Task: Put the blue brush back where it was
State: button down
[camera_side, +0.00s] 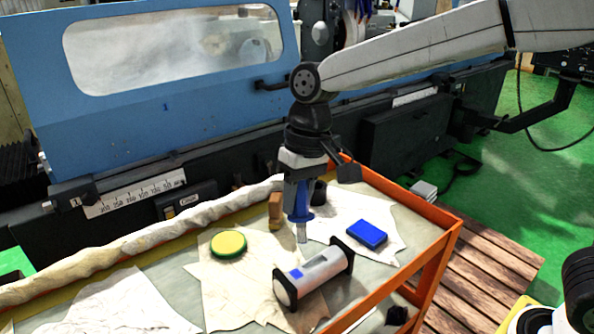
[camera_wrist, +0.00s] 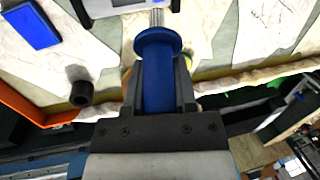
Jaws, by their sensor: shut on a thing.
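The blue brush (camera_side: 300,204) has a blue handle and a pale bristle tip that points down. My gripper (camera_side: 297,190) is shut on its handle and holds it upright over the orange-framed cart. In the wrist view the blue brush (camera_wrist: 157,75) lies between the two dark fingers of my gripper (camera_wrist: 158,85), with its flange and bristles beyond the fingertips. In the side view the bristle tip shows near the edges of two pale cloths; I cannot tell whether it touches the surface.
On the cart are a green-yellow round tin (camera_side: 228,245), a blue box (camera_side: 366,234), a white-and-black cylinder (camera_side: 313,275), a brown block (camera_side: 275,211) and a black ring (camera_wrist: 81,93). The orange rail (camera_side: 400,272) edges the cart. The blue grinder (camera_side: 150,80) stands behind.

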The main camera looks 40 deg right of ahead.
jog(key=w+d+r+t+h, duration=0.1)
jog(key=d+r+t, duration=0.1)
jog(key=d, duration=0.7)
jog(key=w+d+r+t+h, duration=0.1)
jog(key=d+r+t, duration=0.1)
jog(key=d, duration=0.7)
jog(key=w+f, duration=0.9)
jog(key=w, duration=0.4)
jog(key=shift+w+a+f+m, duration=0.15)
jog(key=shift+w+f+m, duration=0.05)
jog(key=shift+f+m, duration=0.1)
jog(key=shift+s+x, duration=0.15)
jog(key=shift+x, duration=0.75)
jog(key=shift+s+x, duration=0.15)
jog(key=shift+x, duration=0.8)
jog(key=shift+f, duration=0.6)
